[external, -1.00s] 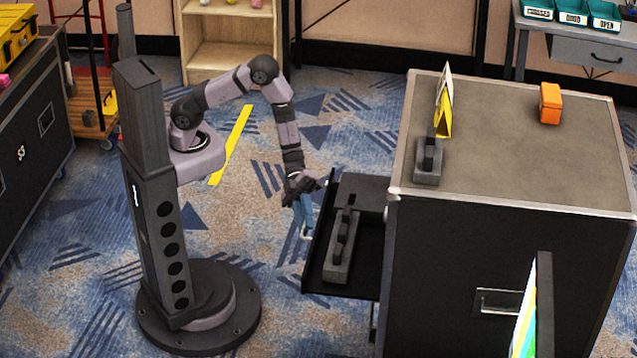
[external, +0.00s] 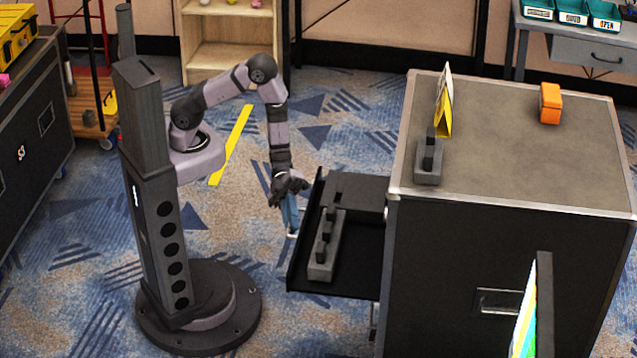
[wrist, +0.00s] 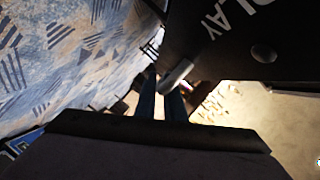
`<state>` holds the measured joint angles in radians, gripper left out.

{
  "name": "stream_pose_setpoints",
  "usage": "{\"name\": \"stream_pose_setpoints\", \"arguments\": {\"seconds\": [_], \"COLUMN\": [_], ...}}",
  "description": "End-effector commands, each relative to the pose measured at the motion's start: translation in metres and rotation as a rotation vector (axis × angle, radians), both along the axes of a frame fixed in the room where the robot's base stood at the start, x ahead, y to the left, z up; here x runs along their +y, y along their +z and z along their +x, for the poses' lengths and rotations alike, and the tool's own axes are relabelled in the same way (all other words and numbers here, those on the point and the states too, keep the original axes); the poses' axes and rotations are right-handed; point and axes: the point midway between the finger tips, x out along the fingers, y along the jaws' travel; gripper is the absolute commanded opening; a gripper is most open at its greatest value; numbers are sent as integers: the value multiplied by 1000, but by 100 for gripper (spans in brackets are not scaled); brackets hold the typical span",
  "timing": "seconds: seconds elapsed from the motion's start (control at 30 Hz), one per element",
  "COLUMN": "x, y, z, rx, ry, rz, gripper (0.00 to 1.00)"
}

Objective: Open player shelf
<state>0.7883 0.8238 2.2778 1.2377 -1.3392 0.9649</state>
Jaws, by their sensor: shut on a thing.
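The player shelf (external: 358,258) is a black tray sticking out of the left side of the black case (external: 500,265). In the wrist view, the dark front panel (wrist: 235,45) shows white letters reading "LAY", and a grey handle (wrist: 177,73) reaches to the fingertips. My gripper (wrist: 162,102) is shut on this handle there. The exact contact is dark and partly hidden.
A grey device (external: 428,165), a yellow sign (external: 444,118) and an orange box (external: 550,103) stand on the case top. A bright screen (external: 527,315) is at the lower right. The carpet between my base and the shelf is clear.

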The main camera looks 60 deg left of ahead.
Motion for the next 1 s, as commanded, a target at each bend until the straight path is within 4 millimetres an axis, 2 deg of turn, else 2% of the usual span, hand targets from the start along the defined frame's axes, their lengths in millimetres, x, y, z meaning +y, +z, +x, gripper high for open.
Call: {"name": "stream_pose_setpoints", "arguments": {"seconds": [0.33, 0.37, 0.4, 0.77, 1.0], "x": [3, 3, 3, 6, 27], "y": [1, 1, 1, 1, 7], "z": [-3, -3, -3, 0, 11], "rx": [-5, -5, -5, -4, -4], "ry": [2, 2, 2, 4, 10], "rz": [-3, -3, -3, -2, -4], "gripper": [0, 12, 17, 17, 17]}}
